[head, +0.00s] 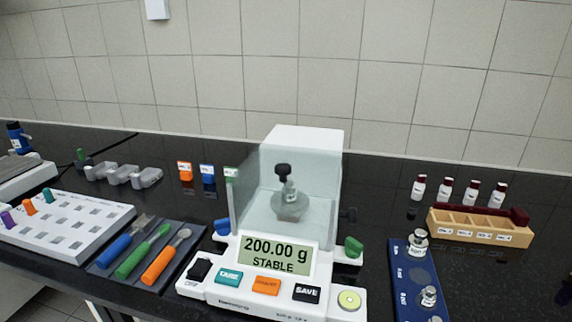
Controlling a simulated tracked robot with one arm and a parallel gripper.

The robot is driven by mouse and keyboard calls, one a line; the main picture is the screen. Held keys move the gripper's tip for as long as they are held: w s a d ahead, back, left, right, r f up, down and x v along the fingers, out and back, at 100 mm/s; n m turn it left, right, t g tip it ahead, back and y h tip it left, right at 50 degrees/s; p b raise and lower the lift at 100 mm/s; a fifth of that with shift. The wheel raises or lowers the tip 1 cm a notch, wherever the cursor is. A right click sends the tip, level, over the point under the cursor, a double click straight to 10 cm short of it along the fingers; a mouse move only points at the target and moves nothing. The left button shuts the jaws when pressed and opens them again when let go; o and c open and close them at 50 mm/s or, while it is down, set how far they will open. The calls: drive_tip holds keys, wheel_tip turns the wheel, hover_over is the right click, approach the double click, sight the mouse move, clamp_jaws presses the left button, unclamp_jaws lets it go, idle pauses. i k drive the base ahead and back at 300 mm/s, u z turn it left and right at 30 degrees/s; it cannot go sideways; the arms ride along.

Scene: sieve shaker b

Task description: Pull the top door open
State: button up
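A white balance (272,287) stands on the dark bench at the centre, its display (274,254) reading "200.00 g STABLE". A clear glass chamber (252,205) stands on it, with a white back housing (308,142). A metal weight (289,192) shows through the glass over a round pan (289,210). A dark knob (283,170) shows just above the weight; I cannot tell whether it belongs to the weight or the chamber. The top door cannot be clearly told apart from the other glass. My gripper is not in view.
Right are a blue weight tray (404,290), a wooden rack (476,224) and several vials (470,193). A tiled wall (420,70) stands behind.

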sight(282, 169)
drive_tip(key=u, duration=0.5)
drive_tip(key=k, duration=1.15)
drive_tip(key=u, duration=0.7)
drive_tip(key=i, duration=0.7)
drive_tip(key=z, duration=0.45)
drive_tip(key=i, duration=1.25)
drive_tip(key=z, duration=1)
drive_tip(key=i, duration=0.35)
drive_tip(key=z, duration=0.25)
